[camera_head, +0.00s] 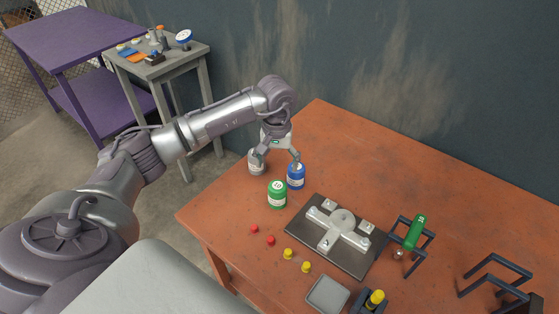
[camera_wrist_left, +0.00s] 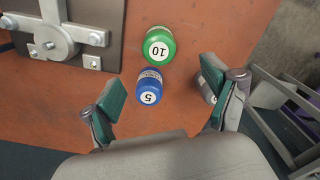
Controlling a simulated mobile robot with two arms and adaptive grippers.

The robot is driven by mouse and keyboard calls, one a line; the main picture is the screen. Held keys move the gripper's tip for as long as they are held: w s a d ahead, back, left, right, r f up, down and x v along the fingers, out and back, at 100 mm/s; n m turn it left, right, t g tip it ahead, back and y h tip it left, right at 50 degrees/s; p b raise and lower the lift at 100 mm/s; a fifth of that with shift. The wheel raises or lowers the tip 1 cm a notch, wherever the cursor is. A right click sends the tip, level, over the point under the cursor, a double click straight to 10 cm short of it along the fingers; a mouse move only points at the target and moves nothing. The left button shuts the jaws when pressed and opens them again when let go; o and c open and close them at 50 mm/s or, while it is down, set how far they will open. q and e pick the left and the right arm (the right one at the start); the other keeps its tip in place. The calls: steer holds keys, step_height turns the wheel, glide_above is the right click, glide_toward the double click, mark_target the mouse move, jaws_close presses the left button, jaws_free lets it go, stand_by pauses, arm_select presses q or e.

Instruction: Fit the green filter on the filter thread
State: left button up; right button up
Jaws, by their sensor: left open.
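The green filter (camera_head: 277,195), a can with a white label marked 10, stands upright on the orange table; it also shows in the left wrist view (camera_wrist_left: 158,46). My left gripper (camera_head: 277,160) is open and empty, above and behind the green filter, near a blue can (camera_head: 296,177). In the left wrist view, the blue can (camera_wrist_left: 149,86) lies between the open fingers (camera_wrist_left: 165,100), with the green filter beyond it. A metal fixture (camera_head: 326,217) sits on a dark plate (camera_head: 309,239); I cannot tell the filter thread on it. My right gripper is not in view.
A grey can (camera_head: 257,162) stands left of the blue one, close to a finger. Small red and yellow knobs (camera_head: 288,254), a grey tray (camera_head: 327,294) and a dark rack with a green-handled item (camera_head: 415,232) stand nearby. The table's left corner is clear.

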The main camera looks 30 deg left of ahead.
mark_target(278, 186)
arm_select(q)
steer(key=shift+f+b, duration=0.3)
steer(key=shift+f, duration=0.45)
step_height(278, 186, down, 6)
steer(key=b, duration=0.3)
steer(key=shift+f, duration=0.1)
step_height(278, 186, down, 3)
steer(key=b, duration=0.3)
steer(key=shift+b, duration=0.3)
jaws_close()
